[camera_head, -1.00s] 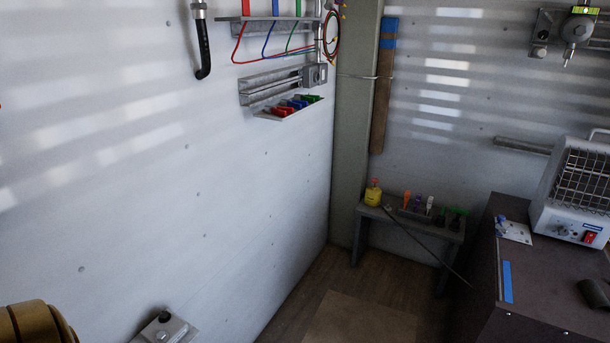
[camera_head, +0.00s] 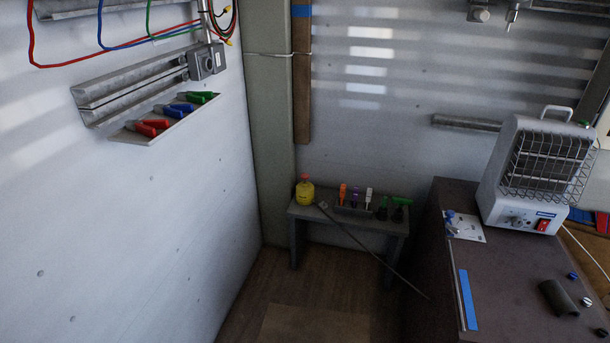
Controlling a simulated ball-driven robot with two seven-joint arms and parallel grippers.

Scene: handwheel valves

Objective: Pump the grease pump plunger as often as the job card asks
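Neither of my grippers is in view. I cannot surely pick out the grease pump plunger. A small yellow container with a red top (camera_head: 305,190) stands upright at the left end of a low grey bench (camera_head: 300,216) in the corner; I cannot tell whether it is a pump. A white card or plate with something blue on it (camera_head: 466,226) lies on the dark cabinet top; any writing is too small to read, so I cannot tell whether it is the job card.
A caged heater (camera_head: 540,175) stands on the dark cabinet (camera_head: 510,275) at right. A thin dark rod (camera_head: 375,252) leans across the bench front. A wall tray (camera_head: 165,128) holds red, blue and green tools. The wooden floor (camera_head: 285,300) before the bench is clear.

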